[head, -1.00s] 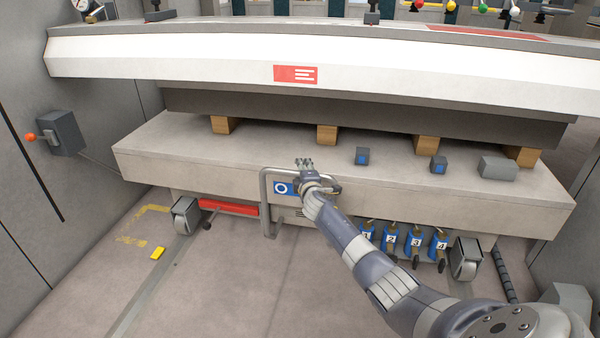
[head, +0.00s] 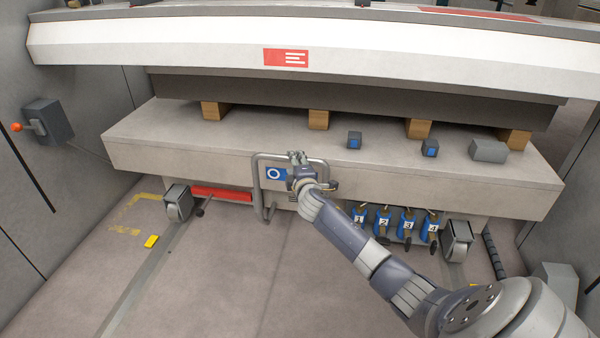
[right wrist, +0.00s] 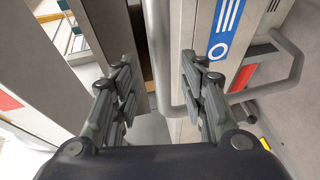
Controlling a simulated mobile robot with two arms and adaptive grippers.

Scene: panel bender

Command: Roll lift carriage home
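The lift carriage (head: 200,160) is a wide grey slab on rollers, with wooden blocks on top under a dark beam. Its front has a grey tube handle (head: 256,188) beside a blue sign with a white ring (head: 274,174). My right gripper (head: 298,157) is at the handle's top bar. In the right wrist view, my right gripper's fingers (right wrist: 158,88) are spread apart, with the handle's tube (right wrist: 178,95) showing between them. I cannot tell whether they touch it. The handle's side (right wrist: 292,68) shows at right. My left gripper is not in view.
A roller (head: 177,203) stands by a floor rail (head: 137,288) at left, another roller (head: 457,240) at right. A yellow block (head: 151,241) lies near yellow floor marks. An orange-knobbed lever box (head: 48,121) is on the left wall. The middle floor is clear.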

